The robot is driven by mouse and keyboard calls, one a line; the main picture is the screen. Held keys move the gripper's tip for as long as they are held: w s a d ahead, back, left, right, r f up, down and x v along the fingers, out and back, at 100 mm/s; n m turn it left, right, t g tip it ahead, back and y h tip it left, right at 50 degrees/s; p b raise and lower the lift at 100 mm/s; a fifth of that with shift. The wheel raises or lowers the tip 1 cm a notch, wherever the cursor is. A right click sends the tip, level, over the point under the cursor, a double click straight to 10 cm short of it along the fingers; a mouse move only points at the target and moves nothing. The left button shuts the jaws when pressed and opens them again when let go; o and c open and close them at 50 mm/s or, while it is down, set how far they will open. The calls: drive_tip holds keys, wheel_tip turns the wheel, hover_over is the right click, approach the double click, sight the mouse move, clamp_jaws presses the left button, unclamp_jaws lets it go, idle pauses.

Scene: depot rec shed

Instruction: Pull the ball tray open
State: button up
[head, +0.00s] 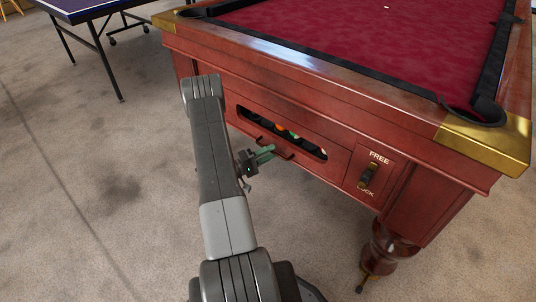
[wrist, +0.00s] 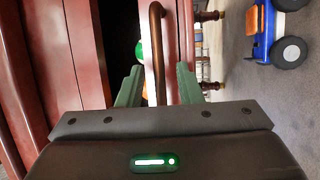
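The pool table (head: 300,75) has a ball tray (head: 325,154) in its end panel, with several coloured balls showing in the dark slot. The tray's brown bar handle (head: 288,154) is below the slot; it also shows in the wrist view (wrist: 157,50), where a green ball (wrist: 139,50) appears behind it. My gripper (head: 271,150) is at the handle. In the wrist view its two green fingers (wrist: 160,72) are apart, with the handle between them in the picture. Whether either finger touches it I cannot tell.
A lever (head: 368,176) sits between the words FREE and LOCK, right of the tray. A turned table leg (head: 388,247) stands below. A blue table (head: 85,8) is at the back left. A blue and orange wheeled thing (wrist: 262,30) stands on the floor. Floor left of my arm is clear.

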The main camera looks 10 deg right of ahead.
clamp_jaws()
